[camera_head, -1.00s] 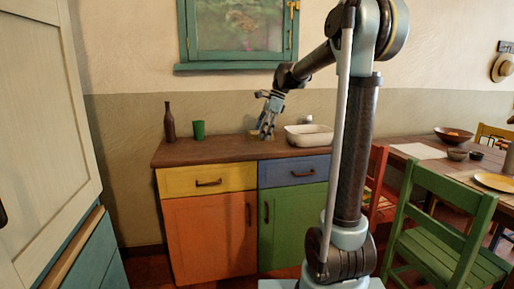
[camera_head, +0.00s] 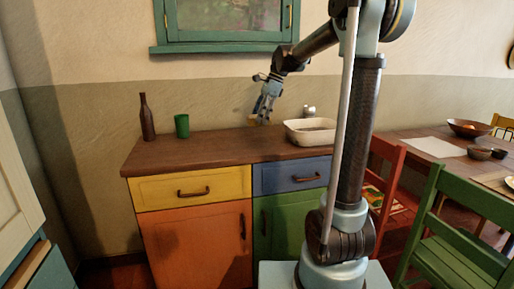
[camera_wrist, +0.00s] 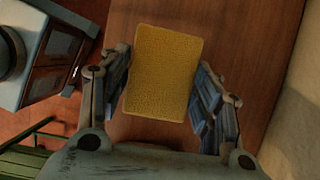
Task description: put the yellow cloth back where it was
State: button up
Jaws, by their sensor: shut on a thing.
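The yellow cloth (camera_wrist: 164,72) is a flat, rough-textured rectangle in the middle of the wrist view. My gripper (camera_wrist: 162,88) has one finger on each side of it and is shut on it. In the head view, my gripper (camera_head: 262,112) points down above the back of the wooden countertop (camera_head: 200,150). Only a small yellowish bit of the cloth (camera_head: 252,120) shows there at the fingertips. The gap between cloth and countertop is hard to judge.
A dark bottle (camera_head: 147,120) and a green cup (camera_head: 182,126) stand at the countertop's left. A white basin (camera_head: 310,138) is just right of my gripper, with a small metallic thing (camera_head: 309,111) behind it. A green-framed wall cabinet (camera_head: 226,25) hangs above. Green chair (camera_head: 455,225) at right.

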jog(key=shift+a, duration=0.2)
jog(key=shift+f, duration=0.15)
notch_tip(320, 180, down, 10)
jog(key=shift+r, duration=0.1)
dwell(0.5)
jog(key=o, duration=1)
jog(key=shift+o, duration=0.2)
